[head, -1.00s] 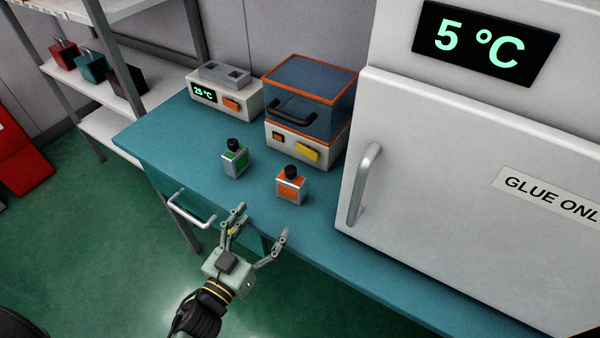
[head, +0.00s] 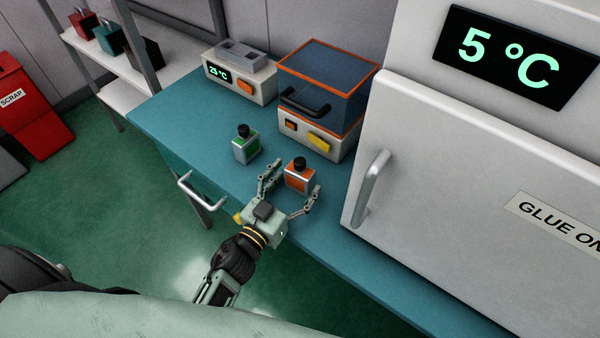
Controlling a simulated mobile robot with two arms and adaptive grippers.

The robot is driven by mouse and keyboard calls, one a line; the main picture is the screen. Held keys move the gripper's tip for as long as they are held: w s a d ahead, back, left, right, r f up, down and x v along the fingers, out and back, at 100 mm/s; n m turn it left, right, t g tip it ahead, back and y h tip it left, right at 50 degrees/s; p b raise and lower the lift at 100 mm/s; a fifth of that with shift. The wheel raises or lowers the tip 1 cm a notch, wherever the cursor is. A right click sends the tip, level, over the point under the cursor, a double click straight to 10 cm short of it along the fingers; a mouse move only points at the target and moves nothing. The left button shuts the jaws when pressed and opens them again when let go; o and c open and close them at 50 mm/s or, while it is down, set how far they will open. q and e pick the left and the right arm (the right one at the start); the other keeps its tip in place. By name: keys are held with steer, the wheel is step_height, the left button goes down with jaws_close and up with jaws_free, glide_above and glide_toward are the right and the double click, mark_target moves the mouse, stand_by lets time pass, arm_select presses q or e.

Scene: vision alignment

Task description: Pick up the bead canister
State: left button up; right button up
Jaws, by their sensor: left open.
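Two small square canisters with black caps stand upright on the teal bench (head: 200,135). One has an orange label (head: 300,182), the other a green label (head: 246,150). I cannot tell from the markings which is the bead canister. My left gripper (head: 293,178) is open at the bench's front edge, its fingers spread to the left and right of the orange-labelled canister. The fingers look close to its sides, but I cannot tell whether they touch it. The green-labelled canister stands behind and left of the gripper. My right gripper is not in view.
A white cabinet with a handle (head: 371,185) and a 5 °C display stands close on the right. Behind the canisters are an orange-edged lidded box (head: 325,85) and a device reading 25 °C (head: 238,82). A drawer handle (head: 200,192) juts out at the front left.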

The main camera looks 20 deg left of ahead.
arm_select(q)
steer(key=shift+x, duration=0.95)
steer(key=c, duration=1.4)
steer(key=shift+c, duration=0.2)
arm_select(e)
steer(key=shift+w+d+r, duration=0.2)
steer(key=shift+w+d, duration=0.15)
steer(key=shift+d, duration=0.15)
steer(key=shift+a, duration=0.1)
